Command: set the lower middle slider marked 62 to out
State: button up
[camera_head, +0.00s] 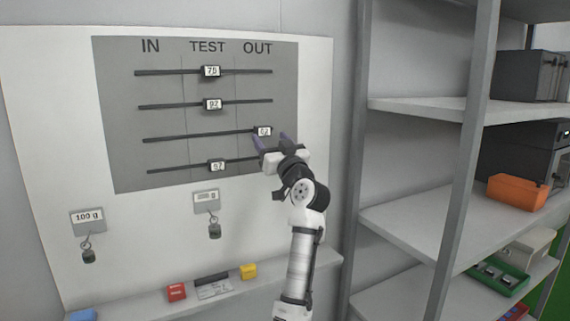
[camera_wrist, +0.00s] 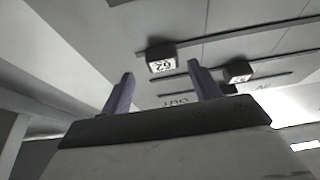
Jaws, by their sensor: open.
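The slider marked 62 (camera_head: 264,131) is a small black block with a white label on the third track down. It sits near the right end of that track, under the word OUT. In the wrist view the slider marked 62 (camera_wrist: 161,60) appears upside down, just beyond my fingertips. My gripper (camera_head: 270,141) is in front of the panel, just below this slider, with its purple fingers apart. In the wrist view my gripper (camera_wrist: 160,75) is open with nothing between the fingers. I cannot tell whether a finger touches the block.
Sliders on the top track (camera_head: 211,71), second track (camera_head: 212,104) and bottom track (camera_head: 217,166) sit under TEST. Weights hang lower on the board. A ledge (camera_head: 140,303) holds small coloured blocks. Metal shelves (camera_head: 420,225) stand close at the right.

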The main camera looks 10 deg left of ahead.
jog(key=b+v, duration=0.2)
jog(key=v, duration=0.7)
jog(key=shift+s+d, duration=0.3)
jog(key=shift+f, duration=0.1)
